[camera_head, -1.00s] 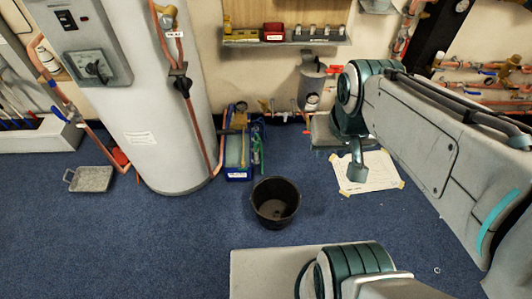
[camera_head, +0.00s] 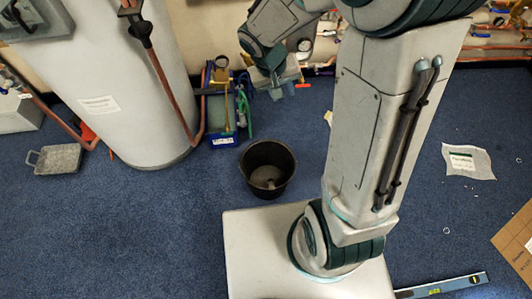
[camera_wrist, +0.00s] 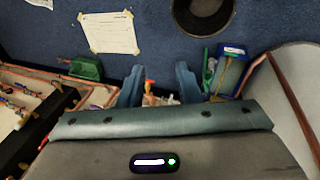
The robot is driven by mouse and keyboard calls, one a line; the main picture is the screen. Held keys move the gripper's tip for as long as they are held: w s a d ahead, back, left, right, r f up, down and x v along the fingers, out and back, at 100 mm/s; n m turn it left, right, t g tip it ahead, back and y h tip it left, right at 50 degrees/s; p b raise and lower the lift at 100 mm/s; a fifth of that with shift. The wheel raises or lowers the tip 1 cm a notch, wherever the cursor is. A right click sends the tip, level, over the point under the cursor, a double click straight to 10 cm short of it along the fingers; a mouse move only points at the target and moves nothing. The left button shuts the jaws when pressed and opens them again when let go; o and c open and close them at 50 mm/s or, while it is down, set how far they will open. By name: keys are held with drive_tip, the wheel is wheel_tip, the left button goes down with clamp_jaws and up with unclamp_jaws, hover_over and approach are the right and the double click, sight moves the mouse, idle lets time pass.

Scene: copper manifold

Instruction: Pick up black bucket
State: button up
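The black bucket (camera_head: 266,172) stands upright on the blue floor, in the head view's middle, just beyond the front of my base. It looks empty apart from something greyish at its bottom. In the wrist view the bucket (camera_wrist: 203,14) is at the top edge, partly cut off. My gripper (camera_wrist: 160,80) is open, its two fingers spread apart with nothing held between them. In the head view my gripper (camera_head: 276,86) is above and beyond the bucket, apart from it, near the wall.
A blue tray of tools (camera_head: 222,122) stands behind the bucket, beside a large white cylinder (camera_head: 105,90). A grey pan (camera_head: 58,159) lies at left. A paper sheet (camera_head: 468,161) and a blue level (camera_head: 443,287) lie at right. Floor left of the bucket is clear.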

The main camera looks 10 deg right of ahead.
drive_tip(key=w+a+f+n+y+b, duration=0.1)
drive_tip(key=a+f+b, duration=0.4)
drive_tip(key=f, duration=1)
drive_tip(key=w+a+f+g+b, duration=0.1)
drive_tip(key=a+f+b, duration=0.45)
drive_tip(key=f, duration=0.85)
drive_tip(key=w+a+f+n+y+b, duration=0.1)
drive_tip(key=a+f+b, duration=0.4)
drive_tip(key=f, duration=1)
drive_tip(key=f+b, duration=0.2)
drive_tip(key=f, duration=0.2)
drive_tip(key=d+f+b, duration=0.1)
drive_tip(key=f+b, duration=0.1)
drive_tip(key=f, duration=0.3)
drive_tip(key=d+f+b, duration=0.1)
drive_tip(key=f+b, duration=0.1)
drive_tip(key=f, duration=0.2)
drive_tip(key=shift+d+f, duration=0.15)
drive_tip(key=shift+f, duration=0.05)
clamp_jaws()
